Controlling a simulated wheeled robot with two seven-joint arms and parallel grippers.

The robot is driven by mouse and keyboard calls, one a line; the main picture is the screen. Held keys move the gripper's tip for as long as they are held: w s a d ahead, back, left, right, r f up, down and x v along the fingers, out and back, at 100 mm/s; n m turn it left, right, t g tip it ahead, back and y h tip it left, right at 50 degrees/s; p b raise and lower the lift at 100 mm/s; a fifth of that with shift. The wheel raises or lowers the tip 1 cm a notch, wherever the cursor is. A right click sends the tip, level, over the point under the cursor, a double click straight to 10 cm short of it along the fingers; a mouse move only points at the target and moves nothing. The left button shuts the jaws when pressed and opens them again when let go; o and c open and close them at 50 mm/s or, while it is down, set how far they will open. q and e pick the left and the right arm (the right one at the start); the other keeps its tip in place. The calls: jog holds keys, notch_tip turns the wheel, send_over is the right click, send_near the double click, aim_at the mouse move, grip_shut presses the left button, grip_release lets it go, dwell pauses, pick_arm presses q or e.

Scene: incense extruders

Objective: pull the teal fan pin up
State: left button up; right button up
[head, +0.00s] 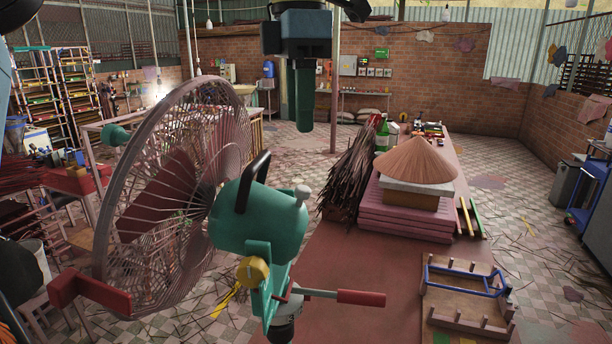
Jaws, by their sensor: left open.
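A large fan (175,185) with a round wire cage stands at the left, with a teal motor housing (257,222) facing me. The fan pin (302,194), with a pale grey knob, sticks up from the top right of the housing; its lower part is hidden in the housing. My left gripper (305,126) hangs from the top of the head view, pointing down with teal fingers. It is open and empty, above the pin and apart from it. The fingers overlap in this view. My right gripper is not in view.
A black handle (253,180) rises from the housing beside the pin. A red-gripped lever (360,298) sticks out below, over the reddish table (375,262). A straw hat (417,160), dark sticks (352,165) and a wooden rack (466,300) are to the right.

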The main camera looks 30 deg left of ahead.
pick_arm(q)
send_over(303, 188)
notch_tip(303, 188, down, 4)
jog(key=shift+s+f, duration=0.1)
notch_tip(303, 188, down, 5)
jog(key=shift+a+f+p, duration=0.1)
jog(key=shift+f+p, duration=0.1)
jog(key=shift+p, duration=0.25)
jog(key=shift+f, duration=0.5)
jog(key=shift+c, duration=1.2)
grip_shut()
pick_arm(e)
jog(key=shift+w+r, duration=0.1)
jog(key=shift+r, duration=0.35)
